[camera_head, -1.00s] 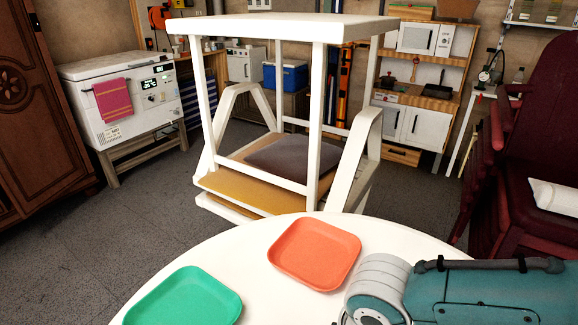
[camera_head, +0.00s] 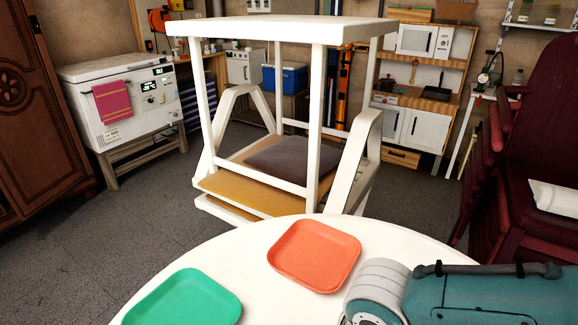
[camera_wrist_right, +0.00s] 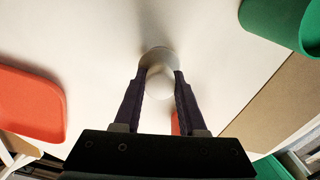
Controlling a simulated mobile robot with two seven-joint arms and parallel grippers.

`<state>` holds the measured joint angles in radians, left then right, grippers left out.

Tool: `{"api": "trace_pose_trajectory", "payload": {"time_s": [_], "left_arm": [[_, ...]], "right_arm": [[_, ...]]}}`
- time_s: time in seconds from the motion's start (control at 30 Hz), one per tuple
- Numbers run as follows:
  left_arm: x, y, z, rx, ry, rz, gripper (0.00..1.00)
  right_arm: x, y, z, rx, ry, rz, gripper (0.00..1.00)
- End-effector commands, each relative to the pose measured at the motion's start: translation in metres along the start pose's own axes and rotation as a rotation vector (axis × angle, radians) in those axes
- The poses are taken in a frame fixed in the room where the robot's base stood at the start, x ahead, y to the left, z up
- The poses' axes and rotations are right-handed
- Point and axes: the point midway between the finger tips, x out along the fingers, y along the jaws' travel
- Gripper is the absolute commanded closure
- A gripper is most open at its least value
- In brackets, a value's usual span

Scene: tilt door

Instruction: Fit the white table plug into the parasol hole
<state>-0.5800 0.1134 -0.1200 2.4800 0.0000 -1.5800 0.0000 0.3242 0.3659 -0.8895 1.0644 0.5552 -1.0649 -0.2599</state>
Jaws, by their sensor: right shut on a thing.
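The white round table (camera_head: 225,253) fills the lower middle of the head view, and its top also fills much of the right wrist view (camera_wrist_right: 95,45). In the right wrist view, my right gripper (camera_wrist_right: 160,82) has its two dark fingers closed on the white table plug (camera_wrist_right: 161,80), a small pale round piece. The plug is over the tabletop. A greyish round patch shows just behind the plug; I cannot tell whether it is the parasol hole or part of the plug. The gap between plug and tabletop cannot be judged. My left gripper is in neither current view.
An orange plate (camera_head: 314,255) and a green plate (camera_head: 184,299) lie on the table. A green container (camera_wrist_right: 285,20) is at the wrist view's upper right. A white canopied swing seat (camera_head: 281,28) stands behind the table. Dark red stacked chairs (camera_head: 540,130) are at right.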

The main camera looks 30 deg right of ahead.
Motion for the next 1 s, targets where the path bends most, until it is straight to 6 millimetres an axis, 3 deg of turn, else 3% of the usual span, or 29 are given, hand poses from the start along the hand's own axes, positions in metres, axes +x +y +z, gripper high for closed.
{"api": "trace_pose_trajectory", "payload": {"time_s": [1.0], "left_arm": [[0.023, -0.002, 0.008, 0.010, -0.002, -0.008, 0.50]], "right_arm": [[0.027, 0.000, 0.000, 0.000, 0.000, 0.000, 1.00]]}}
